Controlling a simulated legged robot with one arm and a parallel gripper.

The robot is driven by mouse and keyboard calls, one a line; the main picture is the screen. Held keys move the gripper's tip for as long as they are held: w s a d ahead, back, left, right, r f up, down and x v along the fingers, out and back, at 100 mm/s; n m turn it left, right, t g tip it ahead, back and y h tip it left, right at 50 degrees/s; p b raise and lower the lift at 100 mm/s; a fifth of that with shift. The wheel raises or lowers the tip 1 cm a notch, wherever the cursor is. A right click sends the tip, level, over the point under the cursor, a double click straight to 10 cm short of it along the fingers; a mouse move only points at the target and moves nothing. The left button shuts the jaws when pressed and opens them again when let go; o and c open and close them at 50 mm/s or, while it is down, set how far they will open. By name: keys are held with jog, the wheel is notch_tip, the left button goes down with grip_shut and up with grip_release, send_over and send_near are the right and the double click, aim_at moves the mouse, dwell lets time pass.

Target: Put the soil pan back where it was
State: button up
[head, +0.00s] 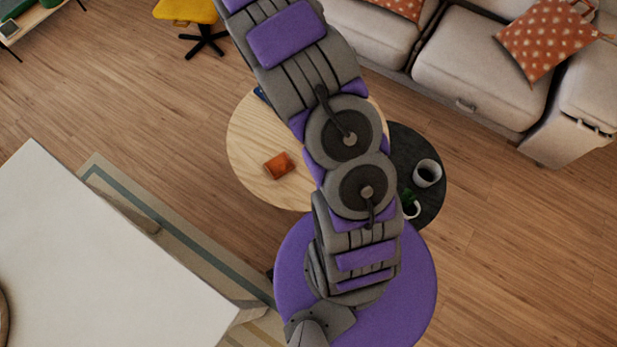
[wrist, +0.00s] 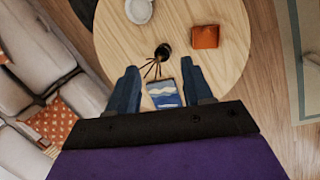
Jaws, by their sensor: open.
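I cannot make out for certain which thing is the soil pan. In the wrist view, a white round dish (wrist: 138,10) is cut off by the top edge on the light wood table (wrist: 110,38). An orange square item (wrist: 205,37) lies on the same table to its right, and also shows in the head view (head: 278,165). My gripper (wrist: 159,67) is open, its two blue-grey fingers apart over the table. A blue and white card or book (wrist: 164,96) shows between them below. Nothing appears held. My arm hides part of the table in the head view (head: 250,130).
A small dark bottle with sticks (wrist: 162,50) stands just beyond my fingers. A dark side table (head: 437,200) holds a white cup-like vessel (head: 427,173) and a small potted plant (head: 411,208). A sofa (head: 475,70) stands upper right. Wood floor is open at right.

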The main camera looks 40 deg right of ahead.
jog(key=s+a+r+m+y, duration=0.1)
jog(key=s+a+r, duration=0.3)
jog(key=s+r, duration=0.4)
jog(key=s+a+r, duration=0.5)
jog(key=r, duration=0.5)
jog(key=s+a+r, duration=0.3)
jog(key=s+a, duration=0.1)
jog(key=s, duration=0.5)
jog(key=s+a+r+n+y, duration=0.1)
jog(key=s+a+r, duration=0.2)
jog(key=s, duration=0.7)
jog(key=shift+a+y, duration=0.3)
jog(key=shift+a, duration=0.45)
jog(key=shift+w+r, duration=0.1)
jog(key=shift+f, duration=0.2)
